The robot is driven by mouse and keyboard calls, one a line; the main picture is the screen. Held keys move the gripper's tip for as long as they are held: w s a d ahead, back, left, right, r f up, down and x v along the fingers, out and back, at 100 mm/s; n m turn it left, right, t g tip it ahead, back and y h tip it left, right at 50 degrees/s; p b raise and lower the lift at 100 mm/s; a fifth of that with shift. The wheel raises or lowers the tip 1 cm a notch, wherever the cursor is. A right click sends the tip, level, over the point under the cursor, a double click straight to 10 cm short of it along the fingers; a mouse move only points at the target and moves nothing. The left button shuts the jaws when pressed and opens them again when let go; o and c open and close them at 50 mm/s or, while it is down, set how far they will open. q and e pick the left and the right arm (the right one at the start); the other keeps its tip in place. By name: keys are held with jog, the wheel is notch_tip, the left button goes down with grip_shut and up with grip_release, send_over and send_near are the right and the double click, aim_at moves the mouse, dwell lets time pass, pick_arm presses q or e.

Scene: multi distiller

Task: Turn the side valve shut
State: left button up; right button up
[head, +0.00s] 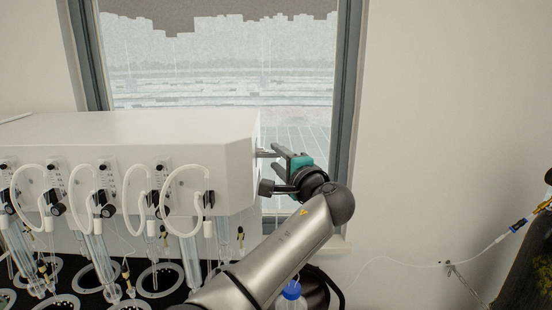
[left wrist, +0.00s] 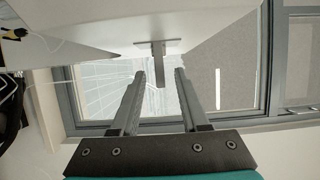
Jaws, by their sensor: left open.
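The side valve (left wrist: 158,62) is a small grey handle on a flat plate, on the side face of the white distiller housing (head: 190,140). In the head view the valve (head: 265,153) shows only as a small grey piece at the housing's right side, partly hidden by my gripper. My left gripper (head: 279,152), with a teal body, is beside that right side. In the left wrist view the left gripper (left wrist: 159,75) is open, and the handle's end appears between its two fingertips. I cannot tell whether they touch. My right gripper is in neither view.
White looped tubes (head: 183,190) and glass tubes hang along the distiller's front. A window (head: 215,60) is behind the housing. A blue-capped bottle (head: 291,290) stands below my arm. Thin tubing (head: 480,250) runs along the right wall.

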pick_arm(q)
jog(key=shift+c, duration=1)
grip_shut()
jog(key=shift+f, duration=0.1)
jog(key=shift+a+f+m+t+b, duration=0.15)
jog(key=shift+f+m+t+b, duration=0.25)
jog(key=shift+m, duration=0.75)
jog(key=shift+a+f+m+t+b, duration=0.1)
jog(key=shift+f+m+t+b, duration=0.35)
jog(key=shift+m, duration=0.75)
jog(key=shift+a+f+m+t+b, duration=0.15)
jog(key=shift+f+m+t+b, duration=0.3)
jog(key=shift+m, duration=0.7)
jog(key=shift+r, duration=0.15)
